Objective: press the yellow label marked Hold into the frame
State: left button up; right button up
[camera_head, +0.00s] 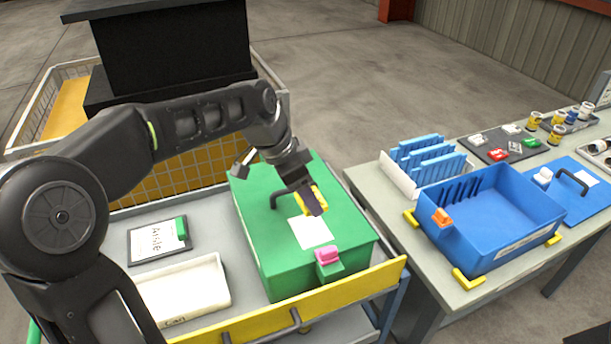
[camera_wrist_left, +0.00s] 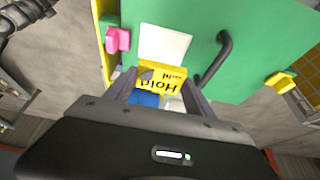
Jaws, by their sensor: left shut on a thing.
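My left gripper (camera_head: 311,204) is above the lid of a green box (camera_head: 345,215) on a cart. It is shut on the yellow label (camera_head: 320,196), partly hidden by the fingers in the head view. In the left wrist view the label (camera_wrist_left: 160,77) sits between the fingertips (camera_wrist_left: 158,88), and its word Hold appears upside down. A blank white square (camera_head: 310,232) lies on the green lid, close to the label; it also shows in the wrist view (camera_wrist_left: 164,43). I cannot tell whether it has a raised frame, or whether the label touches the lid. My right gripper is not in view.
The lid has a black handle (camera_wrist_left: 214,60) beside the white square and a pink clip (camera_head: 327,257) at its front. On the cart are a tray marked Aside (camera_head: 147,256) and a white bin (camera_head: 190,290). A blue bin (camera_head: 500,215) stands on the table at right.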

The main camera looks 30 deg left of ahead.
aim_at(311, 228)
pick_arm(q)
jog(key=shift+s+d, duration=0.1)
jog(key=shift+s, duration=0.05)
jog(key=shift+f, duration=0.15)
jog(key=shift+f+b, duration=2.7)
jog(key=shift+f, duration=0.75)
jog(key=shift+b, duration=0.3)
jog(key=shift+f+b, duration=0.3)
jog(key=shift+f, duration=0.05)
